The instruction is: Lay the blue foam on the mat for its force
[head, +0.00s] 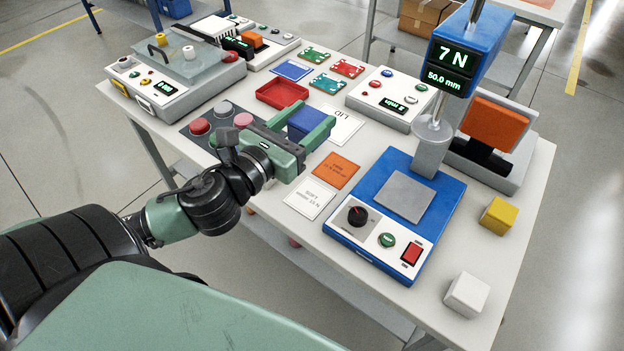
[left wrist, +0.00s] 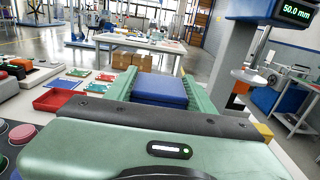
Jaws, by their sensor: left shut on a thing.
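My left gripper (head: 305,120) is shut on the blue foam (head: 303,124), a block held between its two green fingers above the table. The foam also shows between the fingers in the left wrist view (left wrist: 158,89). An orange mat (head: 336,170) and a white mat (head: 309,198) lie flat and bare just right of and below the gripper. The white mat's print seems to read SOFT, under 15 N; the orange one's print is too small to read surely. The blue press (head: 452,205) has a bare grey plate (head: 405,196); its display (head: 453,62) reads 7 N and 50.0 mm. My right gripper is out of view.
A red tray (head: 282,93) and a dark panel with round buttons (head: 222,123) are to the left. A yellow block (head: 498,215) and a white block (head: 466,294) stand near the right edge. The press column rises behind its plate.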

